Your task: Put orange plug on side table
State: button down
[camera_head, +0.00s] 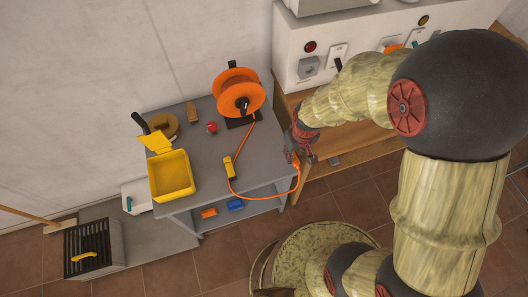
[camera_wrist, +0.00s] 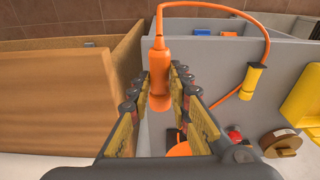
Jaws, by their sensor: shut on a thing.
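The orange plug (camera_wrist: 158,58) is between the two fingers of my gripper (camera_wrist: 159,78) in the wrist view, and the gripper is shut on it. In the head view, my gripper (camera_head: 296,158) is at the right edge of the grey side table (camera_head: 190,133), and the plug is largely hidden by it. The plug's orange cord (camera_head: 262,196) loops from the gripper past the table's front edge to a yellow connector (camera_head: 229,168) on the tabletop. In the wrist view, the plug appears over the gap between the table (camera_wrist: 228,72) and the wooden cabinet (camera_wrist: 60,95).
On the tabletop are an orange cable reel (camera_head: 238,90), a yellow bin (camera_head: 171,176), a red item (camera_head: 212,127) and a tape roll (camera_head: 168,126). The front middle of the tabletop is mostly clear. Orange and blue items lie on the lower shelf. A white socket panel (camera_head: 350,45) stands behind.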

jog(key=w+a+f, duration=0.3)
jog(key=w+a, duration=0.1)
jog(key=b, duration=0.2)
send_over(269, 155)
jog(key=f, duration=0.5)
jog(key=shift+s+d, duration=0.3)
jog(key=shift+d, duration=0.05)
jog(key=shift+w+a+f, duration=0.1)
jog(key=shift+f, duration=0.05)
jog(key=shift+w+a+f+b, duration=0.15)
jog(key=shift+f+b, duration=0.15)
jog(key=shift+f, duration=1.3)
jog(key=shift+f, duration=0.2)
jog(key=c, duration=1.7)
grip_release()
jog(key=shift+c, duration=0.2)
jog(key=shift+o, duration=0.5)
jog(key=shift+r, duration=0.1)
